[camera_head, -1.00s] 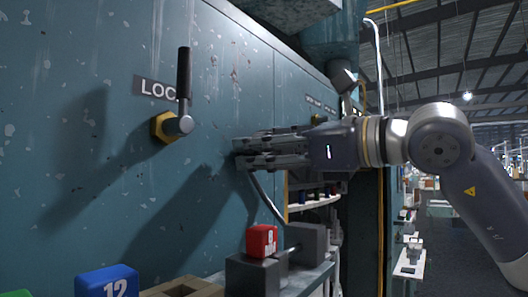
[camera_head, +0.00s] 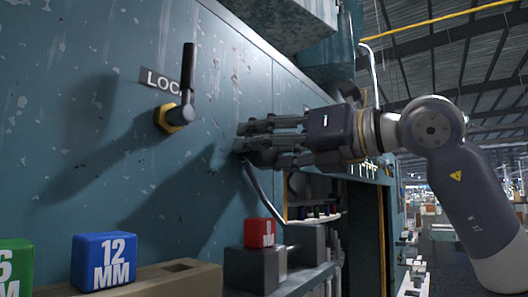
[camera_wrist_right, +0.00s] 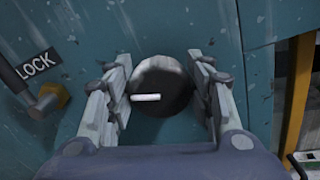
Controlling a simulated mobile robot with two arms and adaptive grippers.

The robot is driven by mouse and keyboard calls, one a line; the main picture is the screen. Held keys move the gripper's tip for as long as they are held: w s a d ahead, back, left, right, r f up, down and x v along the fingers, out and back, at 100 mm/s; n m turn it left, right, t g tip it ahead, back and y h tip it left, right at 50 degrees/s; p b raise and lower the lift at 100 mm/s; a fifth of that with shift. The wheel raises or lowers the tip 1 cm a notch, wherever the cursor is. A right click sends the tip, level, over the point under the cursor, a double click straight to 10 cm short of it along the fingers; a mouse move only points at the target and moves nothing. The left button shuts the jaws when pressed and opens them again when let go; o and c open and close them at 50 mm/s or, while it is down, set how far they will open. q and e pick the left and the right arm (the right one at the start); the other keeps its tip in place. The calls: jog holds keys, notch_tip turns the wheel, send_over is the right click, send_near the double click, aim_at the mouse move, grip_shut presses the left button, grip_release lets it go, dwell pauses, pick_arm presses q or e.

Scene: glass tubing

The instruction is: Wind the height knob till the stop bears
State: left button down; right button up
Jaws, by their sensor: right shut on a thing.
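The mark points left there. My right gripper (camera_wrist_right: 163,92) is shut on the knob, with a finger at each side of it. In the head view my right gripper (camera_head: 242,142) reaches in from the right to the panel, and its fingers hide the knob. The stop is not identifiable in these frames. My left gripper is not in view.
A lock lever (camera_head: 188,85) with a black handle stands upright on the panel (camera_head: 95,120), left of my right gripper. Below are a blue "12 MM" block (camera_head: 104,262), a green block (camera_head: 14,268) and a red block (camera_head: 260,232). A dark cable hangs below the gripper.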

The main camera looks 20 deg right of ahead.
jog(key=shift+r, duration=0.15)
dwell(0.3)
jog(key=o, duration=1)
jog(key=shift+o, duration=0.2)
jog(key=v, duration=1.2)
jog(key=shift+d, duration=0.1)
